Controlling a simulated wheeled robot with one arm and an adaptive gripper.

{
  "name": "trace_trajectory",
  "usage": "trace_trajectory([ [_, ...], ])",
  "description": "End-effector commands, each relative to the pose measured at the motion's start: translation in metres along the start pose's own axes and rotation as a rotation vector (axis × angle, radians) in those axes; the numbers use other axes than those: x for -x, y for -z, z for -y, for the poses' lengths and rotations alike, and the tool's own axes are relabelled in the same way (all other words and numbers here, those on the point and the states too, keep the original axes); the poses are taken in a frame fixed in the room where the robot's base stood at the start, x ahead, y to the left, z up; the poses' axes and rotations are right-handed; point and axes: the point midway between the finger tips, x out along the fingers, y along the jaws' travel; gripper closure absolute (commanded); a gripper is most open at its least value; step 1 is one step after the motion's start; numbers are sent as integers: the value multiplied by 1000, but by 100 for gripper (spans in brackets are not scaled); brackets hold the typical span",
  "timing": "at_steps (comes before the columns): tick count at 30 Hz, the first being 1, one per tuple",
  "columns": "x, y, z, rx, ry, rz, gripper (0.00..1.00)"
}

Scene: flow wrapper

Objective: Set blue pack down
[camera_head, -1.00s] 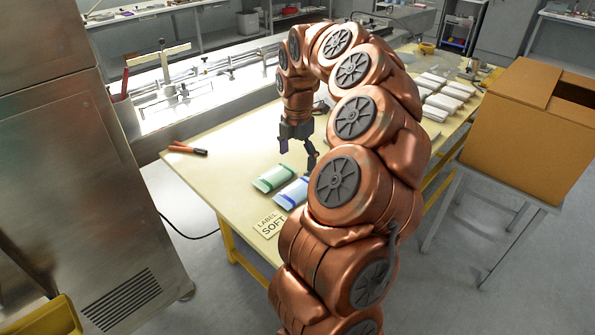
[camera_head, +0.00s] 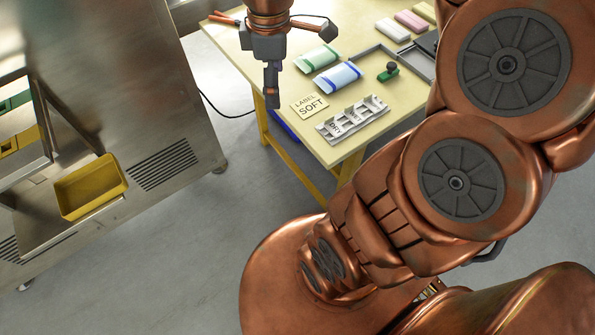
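The blue pack (camera_head: 337,77), white with blue ends, lies flat on the cream table, with a green-ended pack (camera_head: 317,58) beside it on the upper left. A card reading "LABEL SOFT" (camera_head: 310,106) lies just below the blue pack. My gripper (camera_head: 271,98) points down at the table's left edge, to the left of both packs and apart from them. Its fingers show nearly edge-on, overlapping, so their gap is hidden. No pack shows in it.
A grey slotted rack (camera_head: 352,121) sits at the table's front corner. A green stamp-like object with a dark knob (camera_head: 388,72) and a dark-rimmed tray (camera_head: 405,62) lie to the right. A yellow bin (camera_head: 91,186) hangs on the steel machine at left.

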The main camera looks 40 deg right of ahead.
Motion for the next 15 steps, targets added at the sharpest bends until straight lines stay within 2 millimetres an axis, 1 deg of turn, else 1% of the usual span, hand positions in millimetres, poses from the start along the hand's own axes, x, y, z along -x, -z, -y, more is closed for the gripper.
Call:
trace_trajectory([
  [1, -5, -1, 25, -74, 8, 17, 7],
  [2, -8, -2, 37, -129, 11, 25, 7],
  [3, -12, -4, 55, -206, 17, 38, 7],
  [5, -20, -9, 79, -325, 26, 56, 7],
  [6, -26, -13, 95, -403, 31, 68, 7],
  [10, -43, -28, 134, -647, 38, 102, 7],
  [12, -50, -34, 147, -752, 39, 111, 7],
  [15, -58, -41, 161, -857, 42, 126, 7],
])
